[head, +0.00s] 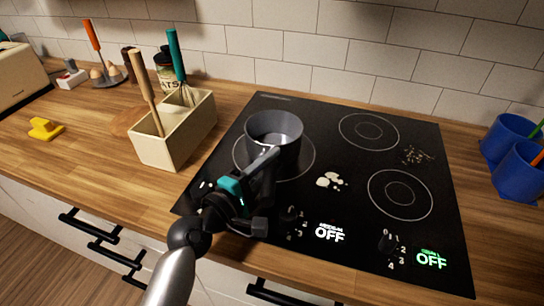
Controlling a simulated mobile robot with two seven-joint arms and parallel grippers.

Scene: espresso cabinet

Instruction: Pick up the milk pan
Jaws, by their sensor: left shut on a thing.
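The milk pan (274,129) is a small dark grey pan. It stands on the left rear ring of the black cooktop (330,221), as far as I can tell. Its handle (263,158) points toward the front, toward my arm. My left gripper (262,182) reaches in from the front left and is shut on the handle. The fingertips are partly hidden by the dark wrist parts. I cannot tell whether the pan's base touches the glass. My right gripper is not in view.
White spill spots (331,181) and dark crumbs (416,156) lie on the glass. Blue mugs (519,167) stand at the right. A yellow object (45,129) lies on the left counter.

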